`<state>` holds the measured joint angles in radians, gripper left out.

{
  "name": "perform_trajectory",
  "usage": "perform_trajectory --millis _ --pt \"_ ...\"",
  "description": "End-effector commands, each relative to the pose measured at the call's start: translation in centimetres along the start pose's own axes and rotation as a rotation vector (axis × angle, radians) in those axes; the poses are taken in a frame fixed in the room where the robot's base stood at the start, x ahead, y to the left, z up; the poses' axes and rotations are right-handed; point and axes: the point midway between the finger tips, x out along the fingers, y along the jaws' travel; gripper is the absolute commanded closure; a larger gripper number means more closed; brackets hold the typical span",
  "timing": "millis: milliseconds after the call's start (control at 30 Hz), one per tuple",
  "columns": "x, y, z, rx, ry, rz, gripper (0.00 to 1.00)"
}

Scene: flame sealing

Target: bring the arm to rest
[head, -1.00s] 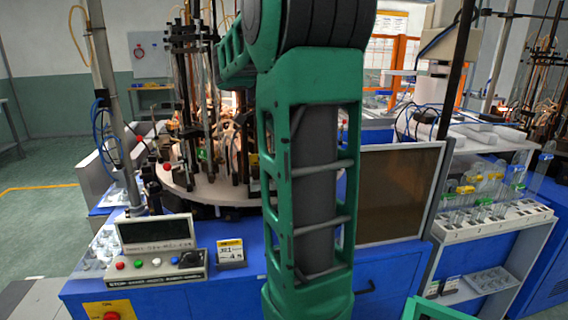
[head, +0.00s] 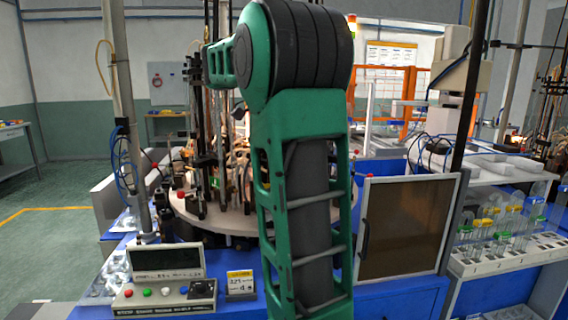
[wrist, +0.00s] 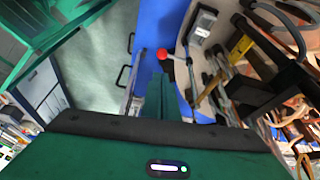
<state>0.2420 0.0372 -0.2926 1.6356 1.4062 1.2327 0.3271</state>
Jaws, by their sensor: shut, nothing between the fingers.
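My arm (head: 300,190), green with dark grey joints, rises through the middle of the head view and bends left at its top joint. My gripper is hidden in the head view. In the wrist view my gripper (wrist: 163,98) shows as narrow green fingers closed together, with nothing between them. A red ball-shaped knob (wrist: 162,54) and the pale edge of the round table lie beyond the fingertips. I cannot tell the exact gap to them.
The round table (head: 200,222) with rods and burners stands behind my arm. A control box (head: 162,275) is at front left and a brown-panelled door (head: 400,228) at right. A tube rack (head: 520,255) stands far right. Open green floor (head: 60,250) lies left.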

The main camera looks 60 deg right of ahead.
Motion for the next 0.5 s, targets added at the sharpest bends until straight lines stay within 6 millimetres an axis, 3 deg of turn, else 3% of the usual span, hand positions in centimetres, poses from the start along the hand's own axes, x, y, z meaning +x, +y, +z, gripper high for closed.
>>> perform_trajectory --millis 500 --pt "-0.51 0.09 -0.31 0.006 -0.001 0.001 1.00"
